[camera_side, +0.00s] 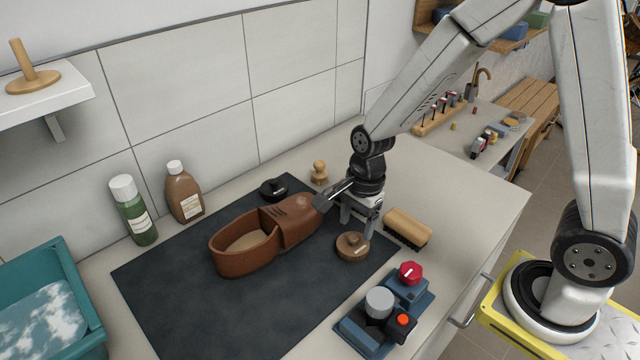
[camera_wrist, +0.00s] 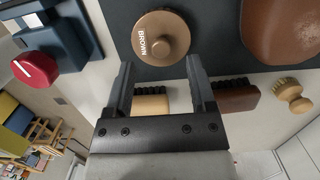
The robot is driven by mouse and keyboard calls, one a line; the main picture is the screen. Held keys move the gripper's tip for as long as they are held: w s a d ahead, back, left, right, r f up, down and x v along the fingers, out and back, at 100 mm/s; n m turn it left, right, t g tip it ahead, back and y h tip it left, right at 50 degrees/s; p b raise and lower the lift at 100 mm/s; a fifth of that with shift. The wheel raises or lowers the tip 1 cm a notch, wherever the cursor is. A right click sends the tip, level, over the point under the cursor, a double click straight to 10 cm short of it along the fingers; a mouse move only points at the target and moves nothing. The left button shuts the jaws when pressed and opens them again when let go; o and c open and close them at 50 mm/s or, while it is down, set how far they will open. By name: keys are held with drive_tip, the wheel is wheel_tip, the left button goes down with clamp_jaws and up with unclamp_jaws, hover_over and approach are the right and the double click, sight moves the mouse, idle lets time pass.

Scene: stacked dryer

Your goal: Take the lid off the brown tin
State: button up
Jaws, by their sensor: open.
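The brown tin (camera_side: 352,248) is low and round, with a knob on its lid, and sits on the dark mat in front of my gripper. In the wrist view the tin (camera_wrist: 150,49) shows from above at the top middle, its lid on and marked "BROWN". My gripper (camera_side: 358,224) points down just behind the tin, empty and open. In the wrist view my gripper (camera_wrist: 159,67) has its two fingers apart below the tin's near edge. The fingers are not around the knob.
A brown shoe (camera_side: 238,260) lies left of the tin on the mat (camera_side: 180,310). A black tin (camera_side: 273,190) stands behind it. A brush (camera_side: 408,229) lies right of my gripper. A blue device (camera_side: 365,338) with a red knob (camera_side: 411,272) stands in front.

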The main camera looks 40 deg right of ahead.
sight(354, 237)
drive_tip(key=shift+a+f, duration=0.2)
drive_tip(key=shift+f, duration=1.45)
clamp_jaws()
